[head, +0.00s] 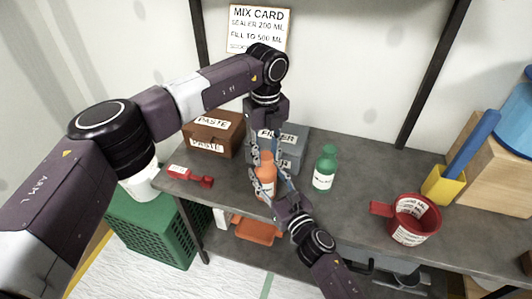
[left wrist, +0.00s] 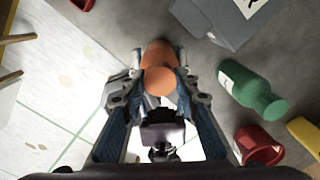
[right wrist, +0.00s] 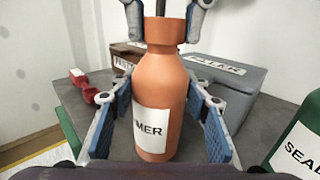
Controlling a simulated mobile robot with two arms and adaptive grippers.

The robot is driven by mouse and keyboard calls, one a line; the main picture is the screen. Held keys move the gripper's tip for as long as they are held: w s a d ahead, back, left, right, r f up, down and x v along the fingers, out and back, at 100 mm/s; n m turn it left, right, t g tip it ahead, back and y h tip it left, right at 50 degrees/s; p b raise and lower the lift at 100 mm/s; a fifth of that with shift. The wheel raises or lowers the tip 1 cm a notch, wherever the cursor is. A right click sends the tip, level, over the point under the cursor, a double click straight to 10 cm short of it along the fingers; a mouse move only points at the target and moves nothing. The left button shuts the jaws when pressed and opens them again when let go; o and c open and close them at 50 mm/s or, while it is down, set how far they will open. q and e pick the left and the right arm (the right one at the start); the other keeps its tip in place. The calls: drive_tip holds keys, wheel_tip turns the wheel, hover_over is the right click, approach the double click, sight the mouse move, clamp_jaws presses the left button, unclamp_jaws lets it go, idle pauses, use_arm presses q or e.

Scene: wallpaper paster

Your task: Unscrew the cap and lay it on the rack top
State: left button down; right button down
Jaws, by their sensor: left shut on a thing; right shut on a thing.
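An orange bottle (head: 265,180) with a white label ending in "MER" stands upright on the grey rack top (head: 345,205). It also shows in the right wrist view (right wrist: 160,87). Its orange cap (right wrist: 165,30) is on the bottle's neck; it shows from above in the left wrist view (left wrist: 160,80). My left gripper (head: 266,150) comes down from above and is shut on the cap, one finger on each side. My right gripper (right wrist: 160,125) reaches in from the front and is shut around the bottle's body. The fingers partly hide the bottle in the head view.
A green bottle (head: 325,170) stands right of the orange one. A grey filler box (head: 292,145) and a brown paste box (head: 215,138) stand behind. A red tool (head: 190,176) lies left; a red measuring cup (head: 412,220) is right. Bare top lies between green bottle and cup.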

sight(266, 156)
use_arm(q)
drive_tip(key=shift+r, duration=0.15)
drive_tip(key=shift+r, duration=1)
drive_tip(key=shift+r, duration=2)
use_arm(e)
drive_tip(key=c, duration=1)
unclamp_jaws()
